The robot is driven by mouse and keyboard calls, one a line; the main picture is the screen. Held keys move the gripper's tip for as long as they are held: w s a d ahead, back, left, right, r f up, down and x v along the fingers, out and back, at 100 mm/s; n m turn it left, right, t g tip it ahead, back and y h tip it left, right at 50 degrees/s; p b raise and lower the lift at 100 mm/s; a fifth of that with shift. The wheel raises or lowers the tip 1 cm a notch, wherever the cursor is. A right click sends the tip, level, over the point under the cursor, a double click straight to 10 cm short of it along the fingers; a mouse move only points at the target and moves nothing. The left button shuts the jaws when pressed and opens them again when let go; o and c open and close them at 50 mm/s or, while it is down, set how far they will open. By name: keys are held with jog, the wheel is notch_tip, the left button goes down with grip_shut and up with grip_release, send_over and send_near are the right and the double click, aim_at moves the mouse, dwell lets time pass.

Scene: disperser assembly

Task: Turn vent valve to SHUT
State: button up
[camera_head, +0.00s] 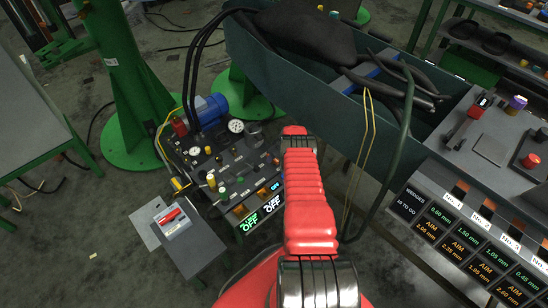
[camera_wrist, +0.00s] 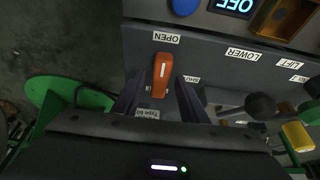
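The vent valve handle (camera_wrist: 161,78) is a short orange lever on the dark panel (camera_wrist: 220,55) in the wrist view. It points up the picture toward the OPEN label (camera_wrist: 166,38). A partly hidden label reading SHU (camera_wrist: 192,79) is to its right. My gripper (camera_wrist: 160,88) is open, with one dark finger on each side of the handle's lower part. A gap shows between each finger and the handle, so I see no contact. In the head view my red arm reaches toward the control panel (camera_head: 215,160) and hides the gripper and valve.
In the wrist view, LOWER and LIFT labels (camera_wrist: 243,53) and a black knob (camera_wrist: 260,105) are right of the valve, with a yellow part (camera_wrist: 297,136) lower right. In the head view, a green column (camera_head: 120,80) and a trough with hoses (camera_head: 300,85) stand near the panel.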

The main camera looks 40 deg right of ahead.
jog(key=shift+f, duration=0.2)
jog(key=shift+c, duration=0.6)
grip_shut()
